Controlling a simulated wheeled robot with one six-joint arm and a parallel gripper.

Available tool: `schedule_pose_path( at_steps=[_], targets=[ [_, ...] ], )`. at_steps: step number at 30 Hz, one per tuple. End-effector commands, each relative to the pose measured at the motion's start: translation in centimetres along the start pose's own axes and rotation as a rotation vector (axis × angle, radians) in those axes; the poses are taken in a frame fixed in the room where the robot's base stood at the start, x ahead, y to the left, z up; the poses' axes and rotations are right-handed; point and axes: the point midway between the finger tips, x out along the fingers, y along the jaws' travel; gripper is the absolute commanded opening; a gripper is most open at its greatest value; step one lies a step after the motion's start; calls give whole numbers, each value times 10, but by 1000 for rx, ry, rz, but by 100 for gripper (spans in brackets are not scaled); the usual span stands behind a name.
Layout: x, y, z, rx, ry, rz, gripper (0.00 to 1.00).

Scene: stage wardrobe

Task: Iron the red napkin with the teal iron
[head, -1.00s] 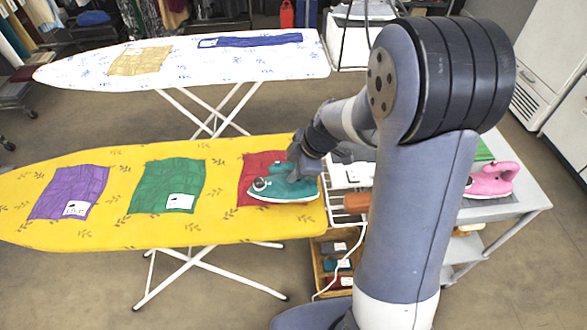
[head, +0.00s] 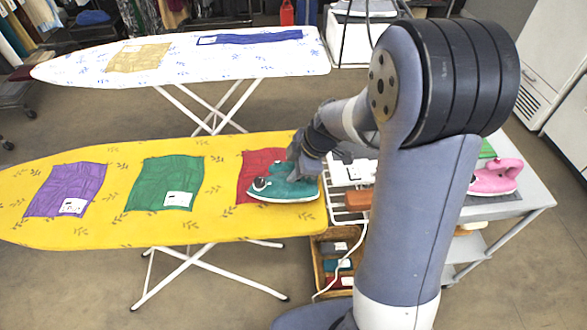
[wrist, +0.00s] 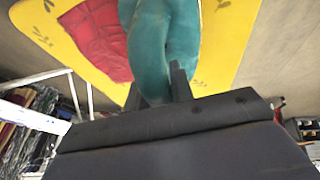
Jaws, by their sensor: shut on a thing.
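The teal iron (head: 283,189) sits on the right end of the yellow ironing board, over the lower part of the red napkin. The red napkin (head: 252,168) shows to the left of and behind the iron; the rest is hidden under it. My gripper (head: 296,160) is shut on the iron's handle. In the wrist view the teal iron (wrist: 152,50) fills the middle between the dark fingers, and the red napkin (wrist: 95,38) lies beside it, with wrinkle lines. Whether the soleplate presses on the cloth is hard to tell.
The yellow board (head: 115,230) also bears a green napkin (head: 160,182) and a purple napkin (head: 70,185), each with a white tag. A white board (head: 100,80) stands behind. A pink iron (head: 495,177) stands on the grey cart at right. A wooden crate (head: 318,268) is below.

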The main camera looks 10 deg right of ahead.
Motion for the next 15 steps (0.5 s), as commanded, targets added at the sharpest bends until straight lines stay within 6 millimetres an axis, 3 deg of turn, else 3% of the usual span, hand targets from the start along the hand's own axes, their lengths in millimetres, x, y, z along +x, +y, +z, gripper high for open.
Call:
schedule_pose_path(
  at_steps=[15],
  targets=[
    [7, -1, 3, -1, 0, 3, 0]
  ],
)
